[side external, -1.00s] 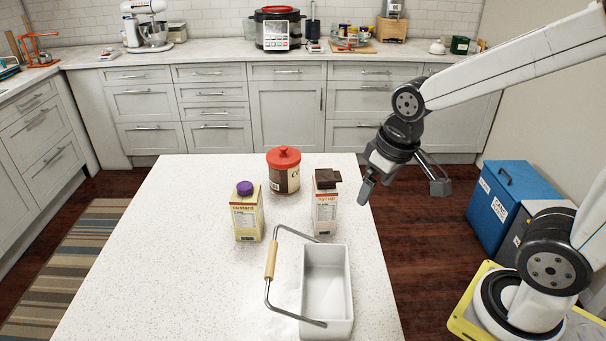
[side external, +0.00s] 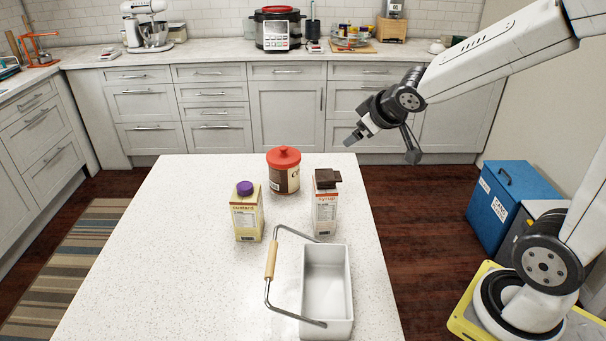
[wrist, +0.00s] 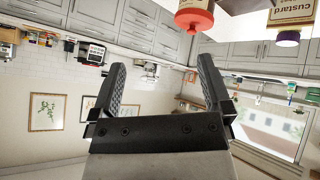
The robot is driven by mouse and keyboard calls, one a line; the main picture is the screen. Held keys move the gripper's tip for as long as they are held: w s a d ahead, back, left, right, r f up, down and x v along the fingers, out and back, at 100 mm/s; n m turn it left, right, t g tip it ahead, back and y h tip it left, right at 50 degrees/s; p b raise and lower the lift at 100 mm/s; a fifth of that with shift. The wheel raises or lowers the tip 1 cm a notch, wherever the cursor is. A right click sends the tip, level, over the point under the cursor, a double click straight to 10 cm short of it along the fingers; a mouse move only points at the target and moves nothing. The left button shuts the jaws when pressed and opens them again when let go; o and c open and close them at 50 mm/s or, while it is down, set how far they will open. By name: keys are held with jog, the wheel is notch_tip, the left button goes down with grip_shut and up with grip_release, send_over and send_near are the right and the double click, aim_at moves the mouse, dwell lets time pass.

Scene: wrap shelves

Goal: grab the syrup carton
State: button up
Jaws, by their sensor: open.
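The syrup carton (side external: 325,212), pale with a red band and a brown cap, stands upright on the white table (side external: 190,290) in the side view. I cannot make it out with certainty in the wrist view. My gripper (side external: 382,148) is open and empty, above and to the right of the carton, apart from it. Its two dark fingers spread wide in the wrist view (wrist: 162,66).
A custard carton (side external: 247,215) with a purple cap stands left of the syrup. A red-lidded canister (side external: 285,175) stands behind them. A white basket (side external: 344,300) with its handle leaning left is in front. The table's left part is clear.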

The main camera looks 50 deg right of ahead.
jog(key=w+d+n+t+y, duration=0.1)
jog(key=w+d+n+t, duration=0.1)
jog(key=w, duration=0.2)
jog(key=n+g+y, duration=0.1)
jog(key=n+y, duration=0.6)
jog(key=y, duration=0.5)
send_near(329, 174)
jog(key=shift+w+a, duration=1.05)
jog(key=shift+w, duration=0.05)
jog(key=shift+w+a+f+g, duration=0.3)
jog(key=shift+w+a+f, duration=0.5)
jog(key=shift+a+f, duration=0.1)
jog(key=shift+a, duration=0.1)
jog(key=shift+x, duration=2.55)
jog(key=shift+f, duration=0.1)
